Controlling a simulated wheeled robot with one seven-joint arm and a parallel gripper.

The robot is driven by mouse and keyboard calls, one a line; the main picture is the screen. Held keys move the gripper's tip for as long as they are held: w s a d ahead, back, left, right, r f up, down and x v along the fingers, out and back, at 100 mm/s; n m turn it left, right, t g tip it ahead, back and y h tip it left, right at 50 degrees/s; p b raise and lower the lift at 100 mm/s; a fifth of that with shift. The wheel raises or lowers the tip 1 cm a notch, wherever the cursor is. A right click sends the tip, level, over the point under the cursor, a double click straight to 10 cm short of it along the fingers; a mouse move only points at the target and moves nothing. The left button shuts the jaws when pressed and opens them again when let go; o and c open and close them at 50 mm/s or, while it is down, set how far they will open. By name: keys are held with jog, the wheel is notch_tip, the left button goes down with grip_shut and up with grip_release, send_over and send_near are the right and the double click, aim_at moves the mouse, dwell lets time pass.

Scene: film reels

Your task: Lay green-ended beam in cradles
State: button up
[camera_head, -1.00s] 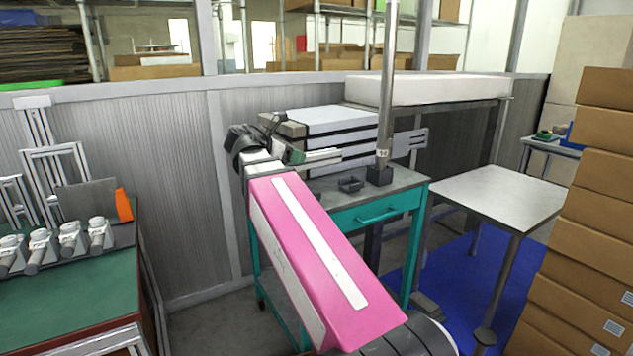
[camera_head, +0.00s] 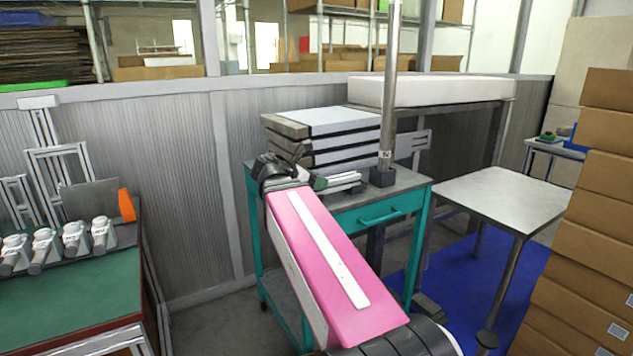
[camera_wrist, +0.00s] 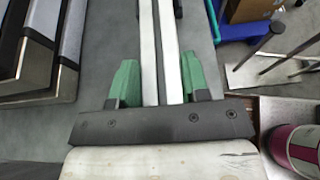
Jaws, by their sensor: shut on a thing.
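A pale grooved beam (camera_head: 343,180) sticks out to the right from my gripper (camera_head: 314,180), low over the workbench top in the head view. In the wrist view the beam (camera_wrist: 170,40) runs between the two green fingers of my gripper (camera_wrist: 157,82), which is shut on it. I cannot make out a green end on the beam, or whether it touches anything below. A dark block (camera_head: 383,177) stands at the foot of a metal pole, right of the beam. No other cradle shows clearly.
A stack of pale, dark-edged slabs (camera_head: 340,122) lies behind and left of the beam on the teal-framed bench (camera_head: 352,218). The upright pole (camera_head: 388,90) rises close by. A bare-topped table (camera_head: 500,200) and stacked cartons (camera_head: 590,220) stand at right.

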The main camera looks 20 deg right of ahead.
jog(key=shift+f, duration=0.5)
jog(key=o, duration=1.1)
jog(key=shift+r, duration=0.4)
jog(key=v, duration=1.2)
jog(key=shift+r, duration=0.25)
jog(key=shift+a, duration=0.1)
